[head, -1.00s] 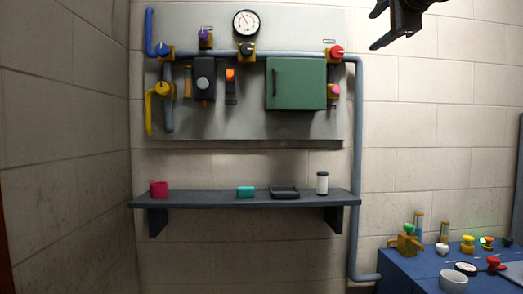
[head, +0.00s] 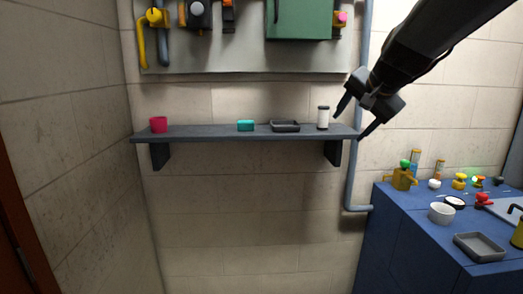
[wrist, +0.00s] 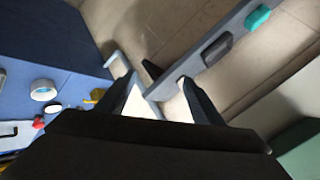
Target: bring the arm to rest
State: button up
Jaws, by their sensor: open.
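My gripper (head: 354,117) shows in the head view at the right end of the shelf, in front of the wall pipe. Its two black fingers are spread apart with nothing between them. In the wrist view my gripper (wrist: 160,95) also shows with fingers apart and empty. My dark arm comes in from the upper right of the head view. The white cylinder (head: 323,118) stands upright on the shelf (head: 220,134), just left of the fingers in the picture; I cannot tell how far they are apart in depth.
A blue bench (head: 405,235) at the right carries a white bowl (head: 441,213), a grey tray (head: 480,247) and several valves. The green box (head: 300,18) hangs above. Floor space below the shelf is clear.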

jog(key=s+a+f+n+g, duration=0.1)
jog(key=s+f+n+g, duration=0.1)
jog(key=s+f, duration=0.6)
jog(key=s+a+f+n+g, duration=0.2)
jog(key=s+f+n+g, duration=0.1)
jog(key=s+f, duration=0.6)
jog(key=s+a+f+n+g+h, duration=0.1)
jog(key=s+f+n+g, duration=0.2)
jog(key=s+f, duration=0.6)
notch_tip(320, 180, down, 5)
jog(key=shift+s+a+f+n, duration=0.15)
jog(key=shift+a+n, duration=0.15)
jog(key=shift+n, duration=0.6)
